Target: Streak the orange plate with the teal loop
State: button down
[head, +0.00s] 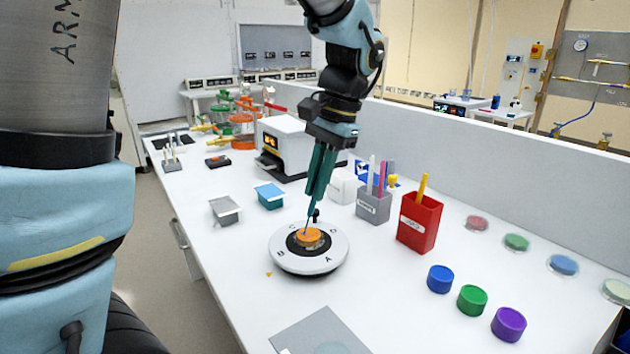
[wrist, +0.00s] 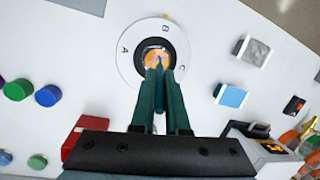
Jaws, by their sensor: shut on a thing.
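The orange plate (head: 316,238) sits in the dark centre of a round white turntable (head: 290,262) marked with letters; in the wrist view the plate (wrist: 149,57) shows just beyond my fingertips. My gripper (head: 314,198) points down above it, its dark teal fingers shut on a thin loop (head: 307,222). The loop's lower end reaches the plate, and it also shows in the wrist view (wrist: 159,62). It looks bluish; its true colour is hard to tell. I cannot tell whether its tip touches the surface. The fingers hide most of its handle.
A grey holder with several sticks (head: 372,208) and a red bin with a yellow stick (head: 418,225) stand right of the turntable. Blue, green and purple lids (head: 508,324) lie at front right. A teal-bodied block (head: 271,200) and a grey one (head: 224,212) stand behind left.

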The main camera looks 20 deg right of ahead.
jog(key=shift+s+d+p, duration=0.25)
jog(key=shift+s+p, duration=0.2)
jog(key=shift+s, duration=0.4)
dwell(0.8)
jog(key=shift+w+d+p, duration=0.1)
jog(key=shift+d+p, duration=0.2)
jog(key=shift+d, duration=0.1)
dwell(0.4)
jog(key=shift+w+a+p, duration=0.2)
jog(key=shift+w+p, duration=0.3)
jog(key=shift+w, duration=0.3)
jog(key=shift+w+a+p, duration=0.2)
jog(key=shift+w+p, duration=0.3)
jog(key=shift+w, duration=0.25)
dwell(1.4)
jog(key=shift+d+p, duration=0.3)
jog(key=shift+d, duration=0.1)
dwell(0.5)
jog(key=shift+s+d+p, duration=0.25)
jog(key=shift+s+p, duration=0.05)
jog(key=shift+s, duration=0.4)
dwell(1.0)
